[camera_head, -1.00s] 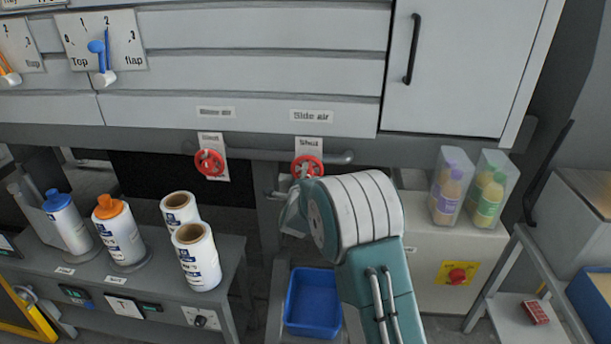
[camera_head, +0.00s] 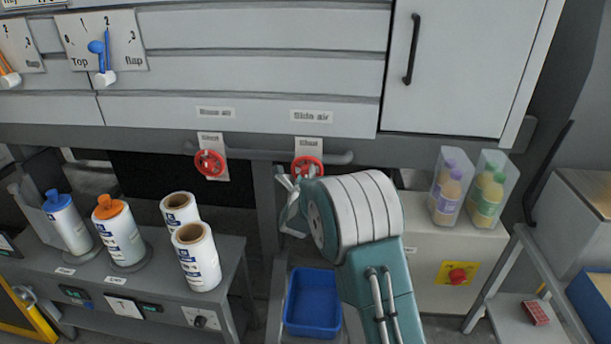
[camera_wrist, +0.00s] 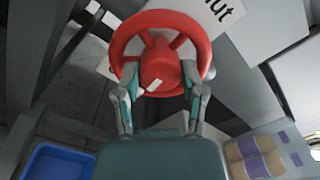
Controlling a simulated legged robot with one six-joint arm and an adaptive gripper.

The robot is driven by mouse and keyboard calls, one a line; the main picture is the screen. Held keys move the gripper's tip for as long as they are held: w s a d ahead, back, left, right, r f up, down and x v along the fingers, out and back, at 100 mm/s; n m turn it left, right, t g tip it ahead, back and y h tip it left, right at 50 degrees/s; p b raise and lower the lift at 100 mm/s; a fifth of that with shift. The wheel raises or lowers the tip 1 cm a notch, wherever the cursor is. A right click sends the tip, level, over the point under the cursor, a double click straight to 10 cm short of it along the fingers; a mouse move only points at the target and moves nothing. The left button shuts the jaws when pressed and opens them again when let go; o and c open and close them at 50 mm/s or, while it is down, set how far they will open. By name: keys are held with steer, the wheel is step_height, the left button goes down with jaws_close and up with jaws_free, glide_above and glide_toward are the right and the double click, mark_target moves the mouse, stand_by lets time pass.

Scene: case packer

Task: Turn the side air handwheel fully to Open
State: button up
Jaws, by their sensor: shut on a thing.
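The side air handwheel (camera_head: 308,166) is a red wheel below the "Side air" label (camera_head: 312,116). A tag reading "Shut" (camera_head: 309,145) sits just above it. In the wrist view the red handwheel (camera_wrist: 158,48) fills the top middle, with a white mark on its hub. My gripper (camera_wrist: 160,88) has one finger on each side of the hub, at the lower part of the wheel, and is shut on it. In the head view my gripper (camera_head: 290,190) is partly hidden behind my arm's wrist.
A second red handwheel (camera_head: 209,163) hangs to the left on the same pipe. A blue bin (camera_head: 313,302) is below. Bottles and white rolls (camera_head: 197,257) stand on the left bench. Two clear containers (camera_head: 489,189) stand on the cabinet at right.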

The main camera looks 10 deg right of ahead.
steer(key=shift+s+f+m, duration=0.1)
steer(key=shift+f+m, duration=0.4)
steer(key=shift+m, duration=0.1)
steer(key=o, duration=1)
steer(key=shift+o, duration=0.7)
steer(key=shift+r, duration=0.2)
steer(key=shift+r, duration=0.1)
